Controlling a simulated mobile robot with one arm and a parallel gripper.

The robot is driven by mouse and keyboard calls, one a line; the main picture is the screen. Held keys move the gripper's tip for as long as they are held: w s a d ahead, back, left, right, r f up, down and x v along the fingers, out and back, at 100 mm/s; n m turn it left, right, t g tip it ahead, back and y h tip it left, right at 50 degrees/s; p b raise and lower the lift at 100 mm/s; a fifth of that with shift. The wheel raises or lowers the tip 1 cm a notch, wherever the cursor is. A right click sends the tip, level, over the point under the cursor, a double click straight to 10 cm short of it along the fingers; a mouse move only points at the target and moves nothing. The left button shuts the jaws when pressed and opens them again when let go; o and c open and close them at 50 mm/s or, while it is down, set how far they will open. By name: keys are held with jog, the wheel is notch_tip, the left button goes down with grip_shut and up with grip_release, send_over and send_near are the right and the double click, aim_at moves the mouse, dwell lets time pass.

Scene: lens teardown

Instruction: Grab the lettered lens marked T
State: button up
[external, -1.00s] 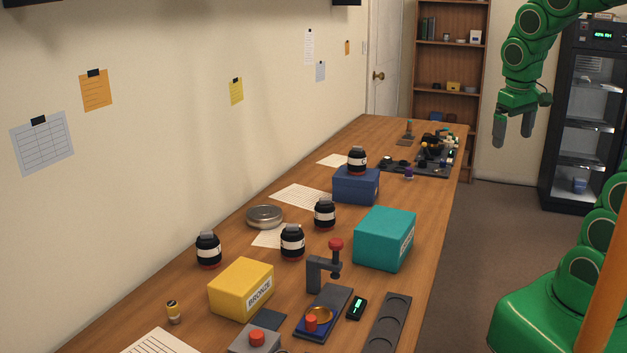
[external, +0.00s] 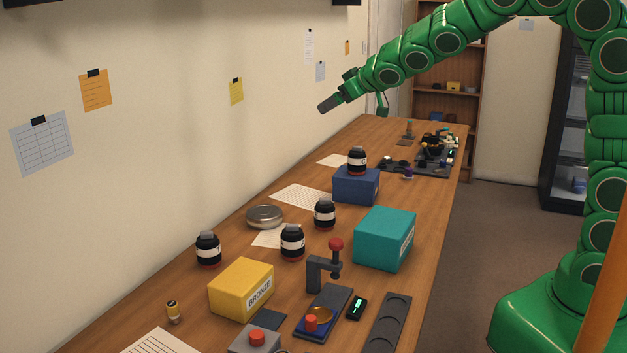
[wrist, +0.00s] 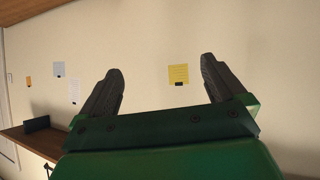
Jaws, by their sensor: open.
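Several black lenses with white label bands stand upright on the bench in the external view. One lens (external: 208,250) is at the left, one (external: 292,242) in the middle, one (external: 325,214) just behind it, and one (external: 357,160) on top of a blue box (external: 356,186). Their letters are too small to read surely, so I cannot tell which is T. My gripper (external: 331,103) is high above the far part of the bench, near the wall, apart from every lens. In the wrist view its fingers (wrist: 160,66) are spread and empty, facing the wall.
A yellow BRONZE box (external: 241,289), a teal box (external: 384,239) and a small press (external: 324,290) stand among the lenses. A round metal tin (external: 264,216) lies near the wall. Dark trays with small parts (external: 430,160) fill the far end.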

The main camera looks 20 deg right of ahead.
aim_at(216, 238)
jog(key=s+a+f+n+g+y, duration=0.1)
jog(key=s+a+n+g+y, duration=0.15)
jog(key=a, duration=0.75)
jog(key=s+a+f+n+g+y, duration=0.1)
jog(key=s+a+n+y, duration=0.15)
jog(key=a, duration=0.75)
jog(key=s+a+f+n+g+y, duration=0.1)
jog(key=s+a+f+y, duration=0.2)
jog(key=a, duration=0.6)
jog(key=shift+y, duration=0.4)
jog(key=f, duration=2.3)
jog(key=shift+s+a+f, duration=0.25)
jog(key=shift+s+a, duration=0.1)
jog(key=shift+n+g, duration=0.25)
jog(key=shift+n, duration=0.05)
jog(key=shift+x, duration=3.95)
jog(key=shift+s+r, duration=0.1)
jog(key=c, duration=1.6)
